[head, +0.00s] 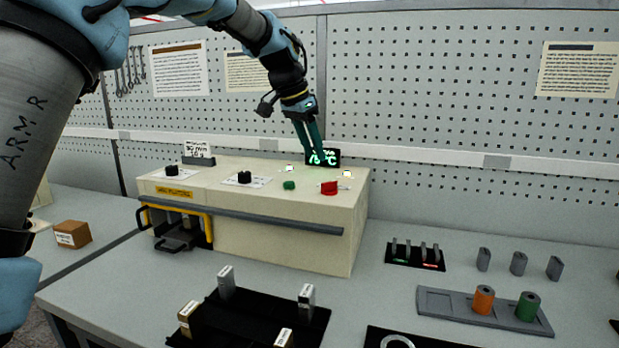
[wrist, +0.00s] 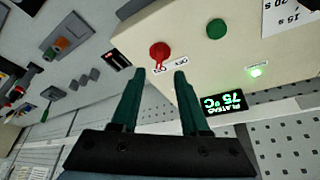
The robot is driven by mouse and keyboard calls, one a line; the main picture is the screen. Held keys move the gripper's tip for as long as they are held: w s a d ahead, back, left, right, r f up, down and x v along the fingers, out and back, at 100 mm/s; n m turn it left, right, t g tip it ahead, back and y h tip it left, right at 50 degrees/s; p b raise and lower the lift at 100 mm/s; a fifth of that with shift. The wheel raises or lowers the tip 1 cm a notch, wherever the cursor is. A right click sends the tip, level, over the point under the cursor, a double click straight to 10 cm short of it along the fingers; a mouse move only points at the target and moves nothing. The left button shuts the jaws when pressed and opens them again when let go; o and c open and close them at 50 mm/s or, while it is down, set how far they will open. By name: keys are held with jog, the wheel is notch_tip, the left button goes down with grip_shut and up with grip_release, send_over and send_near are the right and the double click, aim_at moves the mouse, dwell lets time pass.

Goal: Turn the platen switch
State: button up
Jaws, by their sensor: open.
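A red rotary switch (head: 328,187) sits on the top of the cream machine (head: 290,235), near its right end. It also shows in the wrist view (wrist: 159,51), with small white labels beside it, partly hidden by my fingers. A black display (head: 335,154) behind it has green digits; in the wrist view the display (wrist: 224,103) reads PLATENS 75 °C upside down. My gripper (head: 314,151) hangs above the back of the machine top with dark green fingers. It is open and empty, and in the wrist view its fingertips (wrist: 160,73) lie near the red switch, apart from it.
A green button (head: 289,185) and two black knobs (head: 244,177) (head: 172,170) share the machine top. A pegboard wall (head: 450,90) rises close behind. A grey tray (head: 455,303) with orange and green spools lies at right; a black fixture (head: 245,318) stands in front.

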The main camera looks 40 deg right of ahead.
aim_at(325, 183)
jog(key=p+x, duration=0.2)
jog(key=x, duration=0.7)
jog(key=shift+f+p, duration=0.1)
jog(key=shift+p, duration=0.2)
grip_shut()
